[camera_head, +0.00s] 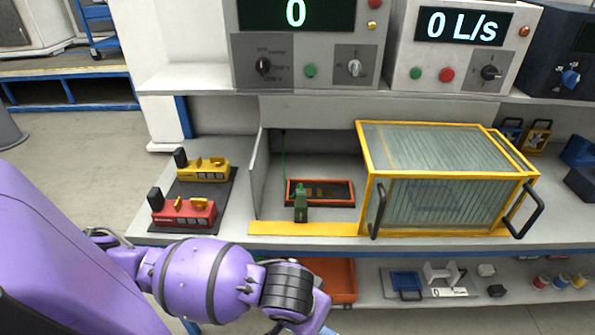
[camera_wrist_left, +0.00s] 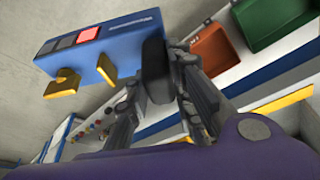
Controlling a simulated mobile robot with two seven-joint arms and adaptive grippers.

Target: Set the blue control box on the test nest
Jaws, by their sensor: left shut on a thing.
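The blue control box (camera_wrist_left: 128,40) shows in the left wrist view, with yellow parts, a red square on one face and a black cylindrical part (camera_wrist_left: 155,68) at one end. My left gripper (camera_wrist_left: 160,78) is shut on the black part, and the box is in the air, tilted in that view. In the head view my purple left arm reaches to the bottom edge; its gripper and the box are out of frame. The likely test nest (camera_head: 320,181), an orange-rimmed dark tray, lies on the bench with a green connector (camera_head: 301,204) at its front edge. My right gripper is not in view.
A yellow-framed glass guard (camera_head: 445,205) with black handles stands right of the nest. A grey upright panel (camera_head: 259,172) is at its left. Yellow (camera_head: 204,170) and red (camera_head: 184,213) control boxes sit on a dark mat. Below is a lower shelf with an orange bin (camera_head: 338,278).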

